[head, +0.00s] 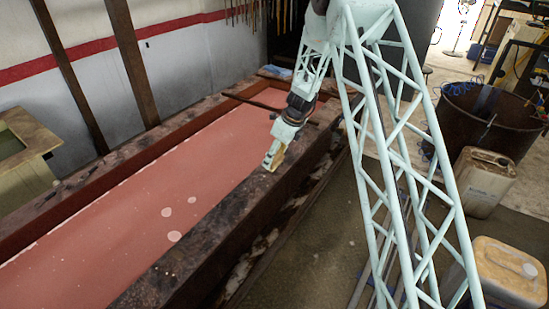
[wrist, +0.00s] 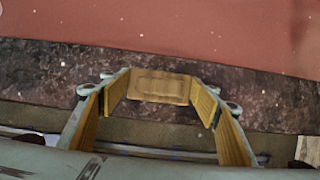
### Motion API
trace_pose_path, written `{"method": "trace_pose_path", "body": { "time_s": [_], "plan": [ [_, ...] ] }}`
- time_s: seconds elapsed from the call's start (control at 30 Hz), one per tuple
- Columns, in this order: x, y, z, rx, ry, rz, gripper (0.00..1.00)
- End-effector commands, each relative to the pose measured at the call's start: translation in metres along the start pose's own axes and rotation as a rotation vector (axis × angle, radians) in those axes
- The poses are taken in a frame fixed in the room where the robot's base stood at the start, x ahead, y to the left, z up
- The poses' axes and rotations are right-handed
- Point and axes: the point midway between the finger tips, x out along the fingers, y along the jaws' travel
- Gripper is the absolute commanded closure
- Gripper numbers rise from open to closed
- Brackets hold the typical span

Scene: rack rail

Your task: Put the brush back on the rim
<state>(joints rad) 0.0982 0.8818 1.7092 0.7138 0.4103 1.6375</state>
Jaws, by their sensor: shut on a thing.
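The brush (wrist: 160,87) shows in the wrist view as a tan wooden block with a recessed rectangle on its face. My gripper (wrist: 160,95) is shut on it, with yellow-padded fingers on either side. In the head view my gripper (head: 271,162) points down at the inner edge of the near rim (head: 215,220), a broad dark, stained ledge along the vat of pink liquid. The brush is hardly distinguishable there. In the wrist view the rim (wrist: 60,65) lies behind and below the brush. I cannot tell whether the brush touches it.
Pink liquid (head: 130,215) with a few pale round spots fills the vat. Dark bars (head: 270,103) cross its far end. A rusty drum (head: 480,120) and two plastic canisters (head: 485,180) stand to the right. The near rim is clear toward the front.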

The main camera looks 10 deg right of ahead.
Motion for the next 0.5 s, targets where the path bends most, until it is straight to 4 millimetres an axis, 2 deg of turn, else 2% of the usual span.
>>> {"method": "trace_pose_path", "body": {
  "time_s": [0.4,0.43,0.5],
  "plan": [
    [0.0022,-0.0002,-0.0006,-0.001,0.000,0.000,0.60],
    [0.0024,-0.0002,-0.0008,-0.001,0.000,0.000,0.43],
    [0.0020,-0.0002,-0.0006,-0.001,0.000,0.000,0.37]
  ]
}}
